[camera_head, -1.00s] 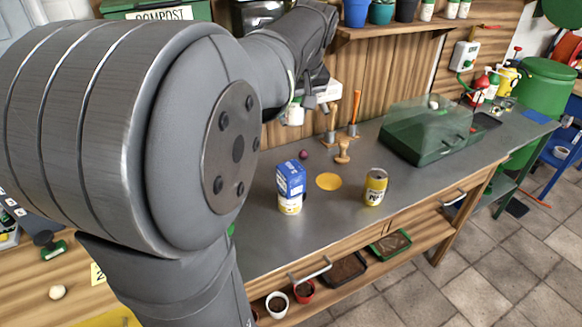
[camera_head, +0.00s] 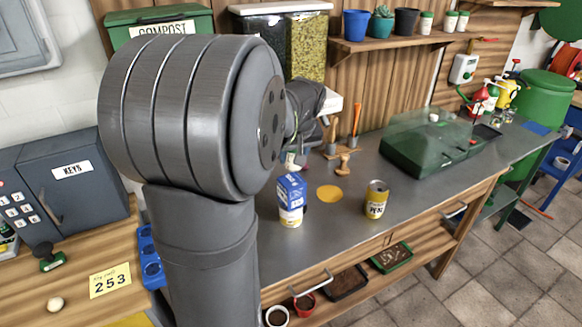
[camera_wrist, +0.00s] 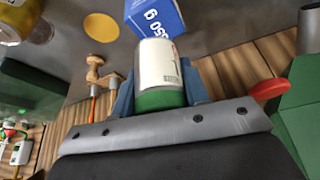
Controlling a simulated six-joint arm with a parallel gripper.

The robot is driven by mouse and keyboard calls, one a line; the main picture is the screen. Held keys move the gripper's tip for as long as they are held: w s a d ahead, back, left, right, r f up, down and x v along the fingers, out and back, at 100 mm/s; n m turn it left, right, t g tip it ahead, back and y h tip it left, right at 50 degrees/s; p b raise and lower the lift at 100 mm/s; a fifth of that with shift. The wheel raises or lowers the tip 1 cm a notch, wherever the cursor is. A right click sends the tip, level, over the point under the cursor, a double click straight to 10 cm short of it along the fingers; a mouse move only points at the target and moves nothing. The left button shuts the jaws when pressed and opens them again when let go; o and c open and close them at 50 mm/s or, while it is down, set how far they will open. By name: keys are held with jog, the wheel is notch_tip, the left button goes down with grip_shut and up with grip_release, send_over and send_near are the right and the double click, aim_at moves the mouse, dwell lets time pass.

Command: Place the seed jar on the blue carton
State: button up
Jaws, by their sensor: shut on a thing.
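The seed jar (camera_wrist: 158,65), with a white label and a green lid, is held between the two fingers of my gripper (camera_wrist: 160,88). In the wrist view its lid end is toward the gripper. In the head view the jar (camera_head: 291,162) is partly hidden by my arm, just above and behind the carton in the picture. I cannot tell whether jar and carton touch.
A yellow disc (camera_head: 329,194) lies right of the carton, with a yellow-labelled can (camera_head: 375,199) farther right. Wooden-handled tools (camera_head: 344,163) stand behind. A green box with a clear cover (camera_head: 430,145) is at the back right. The bench front is clear.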

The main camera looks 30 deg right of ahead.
aim_at(291, 167)
jog(key=shift+w+a+f, duration=0.2)
jog(key=shift+w+f, duration=0.2)
jog(key=shift+f, duration=1.85)
jog(key=shift+f, duration=0.2)
jog(key=o, duration=1)
jog(key=shift+r, duration=0.15)
